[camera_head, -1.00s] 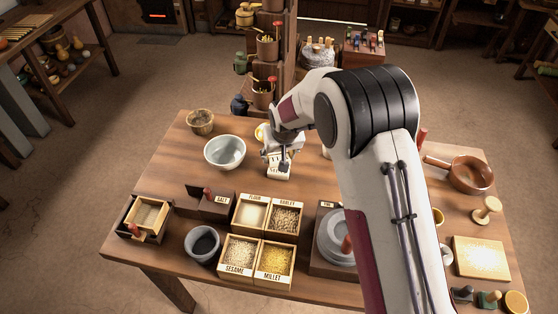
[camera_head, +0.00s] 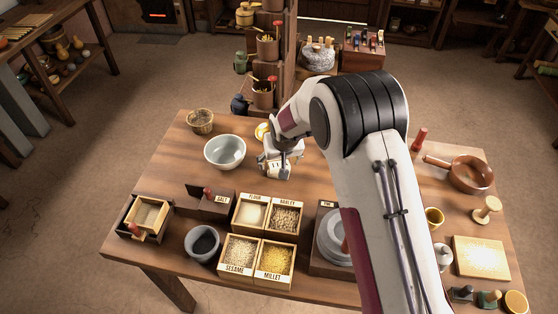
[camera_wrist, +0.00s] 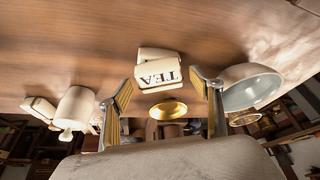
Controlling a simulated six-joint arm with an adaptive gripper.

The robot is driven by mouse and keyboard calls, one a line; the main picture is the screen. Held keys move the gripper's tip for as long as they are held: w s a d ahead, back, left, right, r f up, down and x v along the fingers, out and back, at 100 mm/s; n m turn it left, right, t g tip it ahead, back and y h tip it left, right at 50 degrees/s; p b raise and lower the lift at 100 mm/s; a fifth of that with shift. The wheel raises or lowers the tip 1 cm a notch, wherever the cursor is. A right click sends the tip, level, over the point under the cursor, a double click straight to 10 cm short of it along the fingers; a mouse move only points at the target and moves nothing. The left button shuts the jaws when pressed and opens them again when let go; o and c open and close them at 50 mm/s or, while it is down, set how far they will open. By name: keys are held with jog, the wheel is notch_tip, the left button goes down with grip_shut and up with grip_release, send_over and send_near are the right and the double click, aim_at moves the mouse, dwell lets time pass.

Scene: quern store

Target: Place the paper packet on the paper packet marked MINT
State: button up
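A cream paper packet marked TEA (camera_wrist: 160,76) is at the middle of the wrist view, its letters upside down. Another pale block face (camera_wrist: 158,54) shows against it on the table side; I cannot tell whether it is a second packet. No MINT marking is readable. A pale packet-like block (camera_wrist: 40,108) lies farther left in the wrist view.
A white bowl (camera_head: 225,151) stands left of my gripper, and a yellow dish (camera_head: 262,131) is behind it. A white jar (camera_wrist: 74,108) is left in the wrist view. Grain boxes (camera_head: 240,254) and a quern (camera_head: 334,240) are in front. Table to the gripper's front-left is clear.

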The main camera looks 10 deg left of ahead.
jog(key=shift+r, duration=0.1)
jog(key=shift+v, duration=0.9)
jog(key=v, duration=1)
jog(key=shift+s+r, duration=0.15)
jog(key=shift+r, duration=0.1)
dwell(0.3)
